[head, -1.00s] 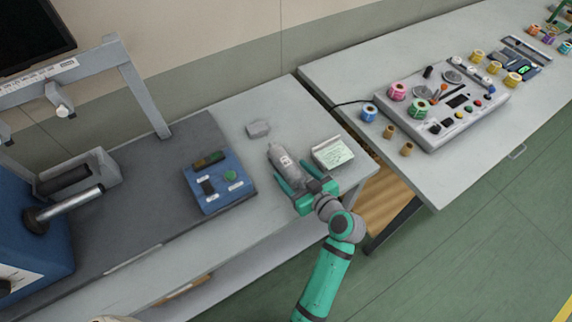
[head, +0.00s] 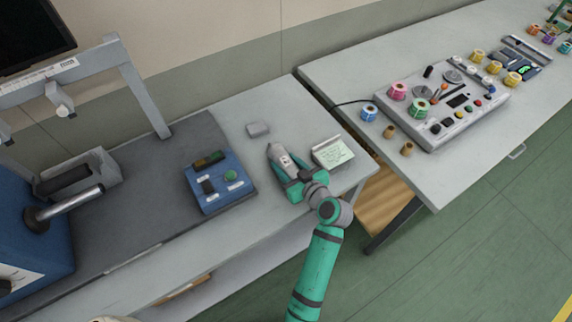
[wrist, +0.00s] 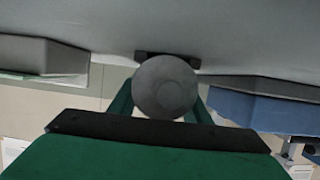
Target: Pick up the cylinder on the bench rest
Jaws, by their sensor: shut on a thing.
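The cylinder (head: 282,160) is grey with a pale label and lies on the light grey bench, its far end pointing up and left in the head view. My gripper (head: 288,182) is shut on it near its close end, with a green finger along each side. In the wrist view the cylinder (wrist: 165,87) shows end-on as a round grey face between the green fingers (wrist: 165,100). A dark piece just beyond it may be part of the rest; most of the rest is hidden. I cannot tell whether the cylinder touches it.
A blue control box (head: 218,183) stands left of the cylinder. A holder with a written note (head: 333,153) stands close on the right. A small grey block (head: 258,129) lies behind. A second bench (head: 345,75) with a console (head: 450,100) and several spools is to the right.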

